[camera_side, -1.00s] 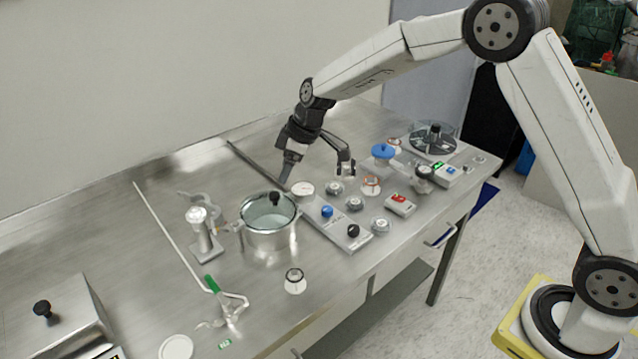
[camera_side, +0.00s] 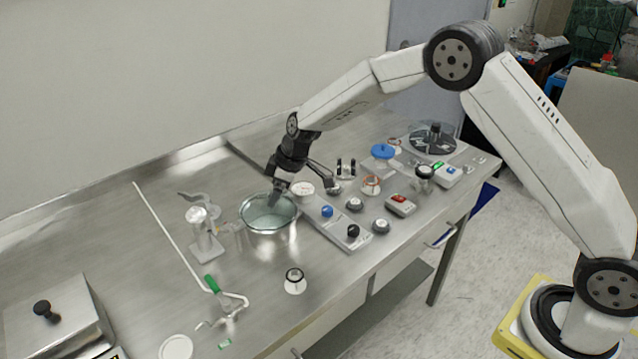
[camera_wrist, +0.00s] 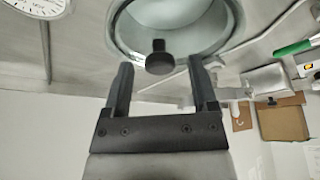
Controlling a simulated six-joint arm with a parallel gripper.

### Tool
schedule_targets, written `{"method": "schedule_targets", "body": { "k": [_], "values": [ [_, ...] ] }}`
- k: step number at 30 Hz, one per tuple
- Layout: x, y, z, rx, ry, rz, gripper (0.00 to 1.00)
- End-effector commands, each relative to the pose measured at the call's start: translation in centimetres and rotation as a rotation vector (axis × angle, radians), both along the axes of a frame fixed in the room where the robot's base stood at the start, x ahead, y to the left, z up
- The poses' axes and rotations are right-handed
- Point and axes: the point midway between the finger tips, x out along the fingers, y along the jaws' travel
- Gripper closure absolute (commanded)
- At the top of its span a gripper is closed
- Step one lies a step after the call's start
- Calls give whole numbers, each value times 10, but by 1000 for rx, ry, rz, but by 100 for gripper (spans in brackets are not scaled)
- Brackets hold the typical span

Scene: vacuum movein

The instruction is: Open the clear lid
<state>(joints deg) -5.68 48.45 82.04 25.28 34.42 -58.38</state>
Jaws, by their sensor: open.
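The clear lid (camera_side: 261,218) sits on a round steel pot in the middle of the bench. Its black knob (camera_wrist: 160,58) shows in the wrist view, where the lid's glass (camera_wrist: 178,18) fills the top centre. In the side view the gripper hides the knob. My gripper (camera_side: 275,199) is over the lid, pointing down. In the wrist view my gripper (camera_wrist: 158,66) is open, with one finger on each side of the knob and gaps between. Whether the fingertips are level with the knob is hard to tell.
A control panel with blue and black knobs (camera_side: 338,228) is close right of the pot (camera_side: 275,244). A metal stand (camera_side: 206,245) is close left. A green-handled tool (camera_side: 212,284) and a small jar (camera_side: 294,282) lie in front. A metal box (camera_side: 60,322) is at far left.

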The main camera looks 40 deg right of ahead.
Motion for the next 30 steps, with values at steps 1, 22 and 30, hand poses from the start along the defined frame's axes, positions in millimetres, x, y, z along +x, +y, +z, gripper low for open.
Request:
{"method": "schedule_targets", "body": {
  "k": [1,22,30],
  "values": [
    [0,0,0,0,0,0,25],
    [0,0,1,-1,-1,0,100],
    [0,-1,1,0,-1,0,100]
  ]
}}
